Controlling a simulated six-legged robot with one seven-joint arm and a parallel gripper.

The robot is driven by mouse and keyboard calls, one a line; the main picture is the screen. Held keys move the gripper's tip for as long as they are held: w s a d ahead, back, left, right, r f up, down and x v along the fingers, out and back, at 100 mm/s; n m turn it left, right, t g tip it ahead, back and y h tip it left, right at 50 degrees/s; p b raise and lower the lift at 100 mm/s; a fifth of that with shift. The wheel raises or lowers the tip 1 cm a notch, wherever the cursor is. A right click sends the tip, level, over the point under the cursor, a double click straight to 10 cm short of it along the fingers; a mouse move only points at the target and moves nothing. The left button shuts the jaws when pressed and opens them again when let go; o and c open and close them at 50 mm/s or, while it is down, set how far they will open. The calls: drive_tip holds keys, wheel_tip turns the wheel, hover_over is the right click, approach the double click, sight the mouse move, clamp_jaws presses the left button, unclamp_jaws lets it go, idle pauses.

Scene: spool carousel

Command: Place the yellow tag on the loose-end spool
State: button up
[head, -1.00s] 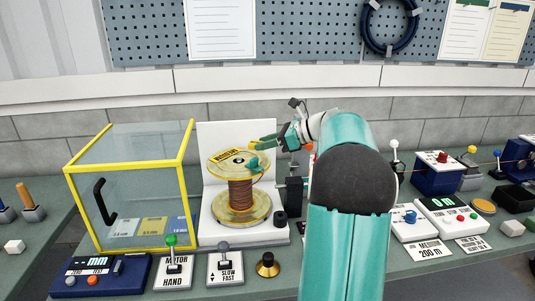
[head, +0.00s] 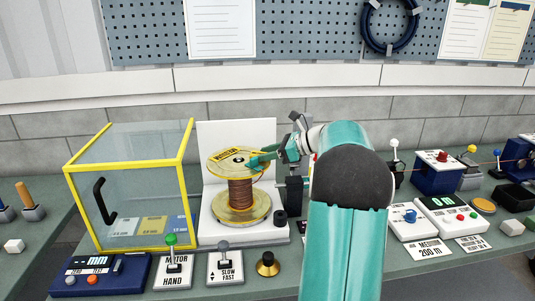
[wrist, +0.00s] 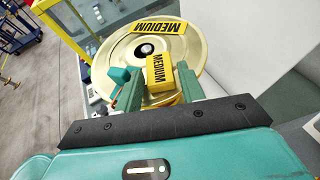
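The spool of brown wire (head: 240,193) stands upright on a white stand, with a pale gold upper flange (wrist: 112,60). A flat yellow MEDIUM label lies on that flange (wrist: 158,27), beyond the dark centre hole. My gripper (head: 262,160) reaches in from the right over the flange's near right rim. In the wrist view, a yellow tag reading MEDIUM (wrist: 158,70) sits between my gripper's fingers (wrist: 162,85), which look shut on it. Whether the tag touches the flange is unclear. A small teal block (wrist: 119,75) is beside the left finger at the rim, with a thin coppery strand below it.
A yellow-framed clear box (head: 130,180) stands left of the spool. A white panel (head: 237,133) rises close behind the spool. Control boxes (head: 438,172) stand at right.

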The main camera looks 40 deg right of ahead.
drive_tip(key=shift+r, duration=0.2)
drive_tip(key=v, duration=1.2)
drive_tip(key=a+f+n+g+h, duration=0.15)
drive_tip(key=a+n+g, duration=0.65)
drive_tip(key=a, duration=1.8)
drive_tip(key=s+a+f+n+t+h, duration=0.1)
drive_tip(key=s+a+f+n+h, duration=0.1)
drive_tip(key=s+a+f+n, duration=0.2)
drive_tip(key=s+a+f+n+t+h, duration=0.1)
drive_tip(key=s+a+f+n+h, duration=0.2)
drive_tip(key=s+a+n, duration=0.8)
drive_tip(key=a+f+n, duration=0.1)
drive_tip(key=a+n, duration=0.1)
drive_tip(key=n, duration=0.4)
drive_tip(key=shift+a+f+h, duration=0.3)
drive_tip(key=shift+a+h, duration=0.05)
